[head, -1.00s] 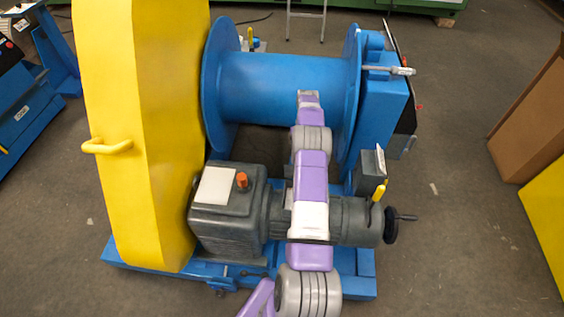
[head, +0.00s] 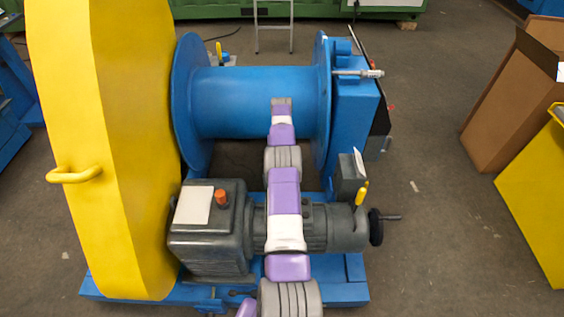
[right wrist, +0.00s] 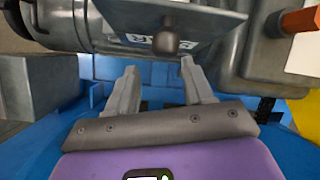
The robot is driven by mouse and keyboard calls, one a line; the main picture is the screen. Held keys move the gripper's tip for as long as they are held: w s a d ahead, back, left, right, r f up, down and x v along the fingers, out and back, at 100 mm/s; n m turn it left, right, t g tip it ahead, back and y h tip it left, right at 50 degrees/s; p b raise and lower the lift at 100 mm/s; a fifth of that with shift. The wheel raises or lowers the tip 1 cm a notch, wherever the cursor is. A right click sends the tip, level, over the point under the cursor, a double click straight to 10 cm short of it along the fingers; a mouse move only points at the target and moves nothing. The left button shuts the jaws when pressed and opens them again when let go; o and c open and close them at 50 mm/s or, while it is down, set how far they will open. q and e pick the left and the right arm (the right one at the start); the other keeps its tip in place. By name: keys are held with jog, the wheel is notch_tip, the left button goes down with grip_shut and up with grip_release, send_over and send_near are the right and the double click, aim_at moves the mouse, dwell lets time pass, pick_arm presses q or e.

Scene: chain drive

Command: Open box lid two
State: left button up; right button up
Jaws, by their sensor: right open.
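No part is clearly marked as lid two. In the right wrist view a dark grey panel with a rounded knob (right wrist: 168,40) hangs at the top centre, on the side of the grey motor; I cannot tell if it is the lid. My right gripper (right wrist: 157,75) is open and empty. Its fingertips are just below the knob, apart from it as far as I can tell. In the head view my right arm reaches over the grey motor (head: 335,228) towards the blue drum (head: 230,100), and its fingers are hidden. My left gripper is not in view.
The yellow guard (head: 110,130) stands at the left, beside the gearbox (head: 235,245) with its orange cap (head: 221,197). A yellow lever (head: 360,197) and hand crank (head: 378,227) stick out at the right. A cardboard box (head: 505,105) and yellow bin (head: 545,200) stand farther right, with free floor between.

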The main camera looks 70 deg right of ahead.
jog(key=shift+r, duration=0.1)
notch_tip(320, 180, up, 10)
jog(key=p, duration=0.3)
jog(key=shift+p, duration=0.3)
dwell(0.3)
